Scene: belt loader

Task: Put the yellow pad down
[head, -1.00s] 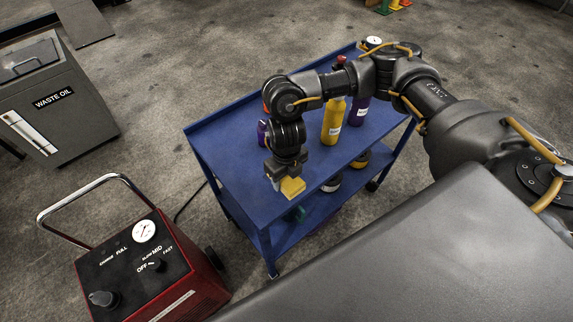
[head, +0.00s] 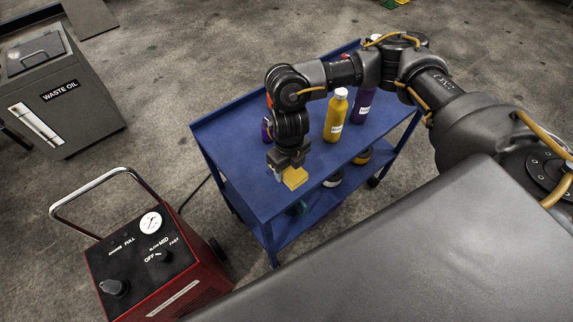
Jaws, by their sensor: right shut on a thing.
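The yellow pad (head: 294,178) is a small block held in my right gripper (head: 287,172). The gripper points down and is shut on the pad. Both are over the near-left part of the blue cart's top shelf (head: 236,165). I cannot tell exactly how high the pad is above the shelf. My left gripper is not in view.
On the cart top stand a yellow bottle (head: 336,117), a purple bottle (head: 361,104) and a purple item (head: 266,129) partly behind my arm. A red machine (head: 160,262) stands at the lower left. A waste oil bin (head: 60,95) stands at the upper left. The left part of the shelf is clear.

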